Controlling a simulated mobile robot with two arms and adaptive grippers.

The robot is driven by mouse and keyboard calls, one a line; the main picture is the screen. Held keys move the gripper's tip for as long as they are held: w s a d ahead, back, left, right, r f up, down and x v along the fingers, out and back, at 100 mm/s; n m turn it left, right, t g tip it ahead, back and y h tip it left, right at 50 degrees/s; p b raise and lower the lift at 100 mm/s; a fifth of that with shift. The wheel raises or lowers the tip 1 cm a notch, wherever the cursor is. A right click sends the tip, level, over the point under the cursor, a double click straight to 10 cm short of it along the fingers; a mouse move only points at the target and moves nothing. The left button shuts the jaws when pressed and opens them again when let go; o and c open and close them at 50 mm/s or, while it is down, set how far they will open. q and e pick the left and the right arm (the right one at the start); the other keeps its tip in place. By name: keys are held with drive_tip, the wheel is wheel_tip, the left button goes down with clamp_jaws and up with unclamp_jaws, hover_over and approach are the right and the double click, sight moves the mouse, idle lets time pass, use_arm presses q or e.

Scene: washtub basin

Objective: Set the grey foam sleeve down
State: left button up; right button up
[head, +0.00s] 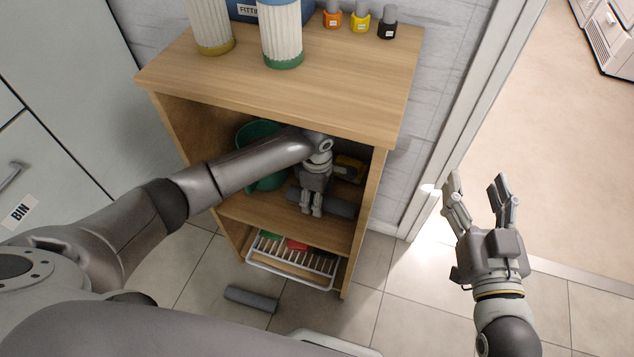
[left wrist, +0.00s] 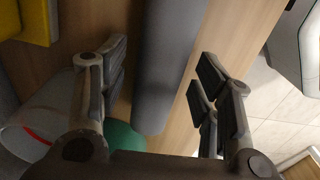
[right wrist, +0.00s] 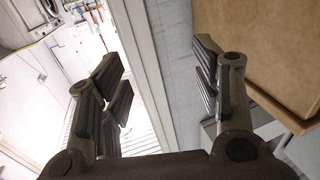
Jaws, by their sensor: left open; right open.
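A grey foam sleeve (head: 341,206) lies on the middle shelf of the wooden cabinet (head: 280,85). My left gripper (head: 311,210) reaches into the cabinet and hides part of this sleeve. In the left wrist view the sleeve (left wrist: 168,65) shows between the open fingers of my left gripper (left wrist: 160,85), with a gap on each side. A second grey sleeve-like cylinder (head: 251,299) lies on the floor tiles in front of the cabinet. My right gripper (head: 481,190) is open and empty, to the right of the cabinet near the doorway.
A green container (head: 262,183) and a yellow-and-dark object (head: 350,168) share the shelf. A white wire rack (head: 290,275) with coloured items sits below. Two ribbed containers (head: 282,38) and several small bottles (head: 360,20) stand on top. Floor right of the cabinet is clear.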

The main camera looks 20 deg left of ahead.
use_arm(q)
wheel_tip(320, 180, up, 3)
drive_tip(key=shift+r+p, duration=0.1)
drive_tip(key=shift+p, duration=0.55)
wheel_tip(320, 180, up, 3)
drive_tip(key=shift+f+p, duration=0.1)
drive_tip(key=shift+p, duration=0.55)
drive_tip(key=shift+r, duration=0.3)
use_arm(e)
drive_tip(key=s+d+f+g+h, duration=0.1)
drive_tip(key=s+f+g, duration=0.2)
drive_tip(key=f, duration=0.3)
drive_tip(key=s+d+f+g+h, duration=0.1)
drive_tip(key=s+d+f+g, duration=0.1)
drive_tip(key=f+g, duration=0.3)
drive_tip(key=shift+s+d+f, duration=0.15)
drive_tip(key=shift+s+f, duration=0.35)
drive_tip(key=shift+s, duration=0.05)
